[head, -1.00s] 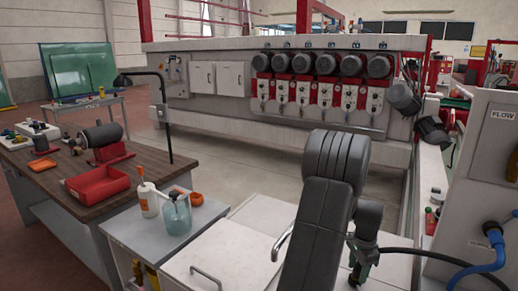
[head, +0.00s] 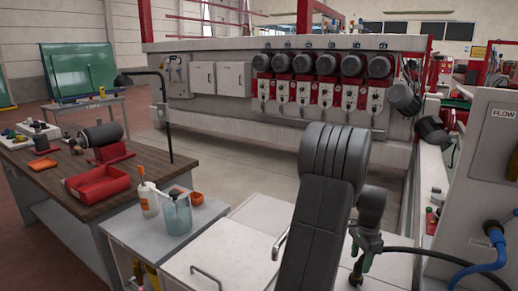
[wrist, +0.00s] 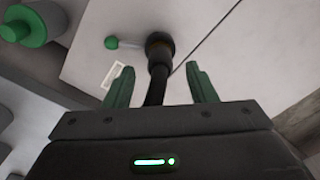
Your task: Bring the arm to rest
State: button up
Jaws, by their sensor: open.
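My arm rises in the lower middle of the head view, with my gripper (head: 360,268) hanging at its right, low over the white cabinet top. In the wrist view my gripper (wrist: 161,80) shows two green fingers standing apart. A black fitting on a dark stem (wrist: 159,50) appears in the gap between them; the fingers do not touch it. A lever with a green ball (wrist: 112,43) sticks out left of that fitting. In the head view a black hose (head: 425,252) runs right from beside my gripper; its near end is hidden.
The white cabinet (head: 222,255) lies below my arm. A workbench (head: 95,190) with a red tray (head: 98,184) stands left, and a grey side table (head: 190,218) holds bottles. A FLOW panel (head: 490,150) with a blue hose (head: 488,266) is close right. The edger (head: 225,110) stands behind.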

aim_at(359, 264)
notch_tip(359, 264, up, 10)
jog(key=f, duration=0.1)
notch_tip(359, 264, down, 13)
jog(key=shift+f, duration=0.1)
notch_tip(359, 264, up, 10)
jog(key=p, duration=0.7)
jog(key=shift+f, duration=0.25)
jog(key=shift+s, duration=0.1)
